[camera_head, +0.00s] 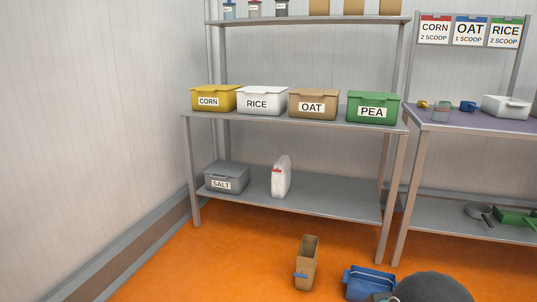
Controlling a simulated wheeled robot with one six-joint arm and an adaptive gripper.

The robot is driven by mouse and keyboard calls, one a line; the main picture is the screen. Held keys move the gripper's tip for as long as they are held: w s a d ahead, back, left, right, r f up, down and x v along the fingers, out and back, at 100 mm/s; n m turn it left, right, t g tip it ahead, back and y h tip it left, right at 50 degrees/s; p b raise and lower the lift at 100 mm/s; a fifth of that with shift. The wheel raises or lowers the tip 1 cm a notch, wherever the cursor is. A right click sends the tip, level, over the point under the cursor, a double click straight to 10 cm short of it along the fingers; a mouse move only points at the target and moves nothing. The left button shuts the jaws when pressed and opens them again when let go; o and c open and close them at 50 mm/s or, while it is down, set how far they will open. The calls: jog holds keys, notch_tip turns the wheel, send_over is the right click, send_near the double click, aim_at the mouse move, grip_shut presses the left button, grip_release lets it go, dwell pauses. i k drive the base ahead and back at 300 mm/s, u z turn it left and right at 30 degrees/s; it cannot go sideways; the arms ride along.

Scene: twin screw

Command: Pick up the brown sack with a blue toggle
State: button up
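A brown sack (307,266) stands upright on the orange floor in front of the shelf unit, near the bottom middle of the head view. It looks open at the top. A small blue toggle (301,274) shows low on its left front side. My gripper is not in view.
A blue bin (368,282) stands on the floor right of the sack, apart from it. A dark rounded shape partly covers the bin's right side. The shelf's lower board (330,205) holds a grey SALT box (226,177) and a white bag (281,177). Floor left of the sack is clear.

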aim_at(307, 254)
jog(key=z, duration=0.15)
jog(key=k, duration=0.45)
jog(key=z, duration=0.45)
jog(key=i, duration=0.45)
jog(key=u, duration=2.3)
jog(key=i, duration=1.6)
